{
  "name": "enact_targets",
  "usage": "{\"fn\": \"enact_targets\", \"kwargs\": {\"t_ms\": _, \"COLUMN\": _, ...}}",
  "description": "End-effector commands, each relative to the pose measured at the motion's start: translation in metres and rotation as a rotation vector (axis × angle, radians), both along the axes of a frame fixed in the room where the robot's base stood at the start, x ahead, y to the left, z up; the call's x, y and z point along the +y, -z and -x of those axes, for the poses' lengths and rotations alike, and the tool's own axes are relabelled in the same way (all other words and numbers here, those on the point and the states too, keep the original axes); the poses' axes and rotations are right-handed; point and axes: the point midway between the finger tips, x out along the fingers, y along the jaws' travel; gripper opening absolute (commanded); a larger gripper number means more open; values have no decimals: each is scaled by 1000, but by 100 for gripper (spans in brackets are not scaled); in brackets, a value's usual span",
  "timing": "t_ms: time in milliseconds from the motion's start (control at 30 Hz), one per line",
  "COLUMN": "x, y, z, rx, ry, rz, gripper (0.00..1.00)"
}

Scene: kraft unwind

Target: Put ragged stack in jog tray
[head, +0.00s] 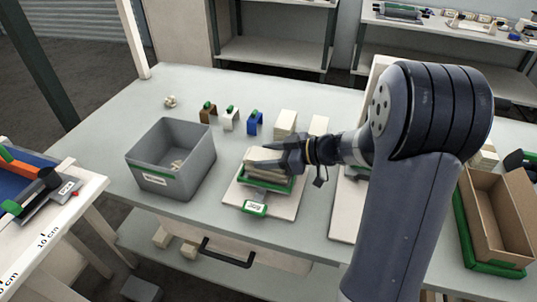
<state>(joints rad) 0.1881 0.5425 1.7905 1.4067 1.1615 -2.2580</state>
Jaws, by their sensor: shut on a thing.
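The ragged stack (262,176), cream-coloured sheets, lies in or just above the green-rimmed jog tray (279,188). The tray sits on a pale board (287,208) on the table and has a green-and-white label at its front. My gripper (277,157) reaches in from the right and is shut on the stack at its top. Its fingers cover part of the stack's upper side. I cannot tell whether the stack rests on the tray floor.
A grey bin (205,165) with scraps inside stands to the left. Behind the tray are small brown, white and blue holders (254,124) and cream stacks (285,123). An open cardboard box (501,215) is at the far right. The table's front left is clear.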

Motion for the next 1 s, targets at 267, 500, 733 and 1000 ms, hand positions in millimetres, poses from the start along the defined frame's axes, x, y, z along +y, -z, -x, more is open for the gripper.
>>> {"fn": "enact_targets", "kwargs": {"t_ms": 267, "x": 0, "y": 2, "z": 0, "rx": -2, "ry": 0, "rz": 0, "gripper": 25}}
{"fn": "enact_targets", "kwargs": {"t_ms": 500, "x": 0, "y": 6, "z": 0, "rx": -2, "ry": 0, "rz": 0, "gripper": 25}}
{"fn": "enact_targets", "kwargs": {"t_ms": 733, "x": 0, "y": 5, "z": 0, "rx": -1, "ry": 0, "rz": 0, "gripper": 69}}
{"fn": "enact_targets", "kwargs": {"t_ms": 1000, "x": 0, "y": 4, "z": 0, "rx": -1, "ry": 0, "rz": 0, "gripper": 72}}
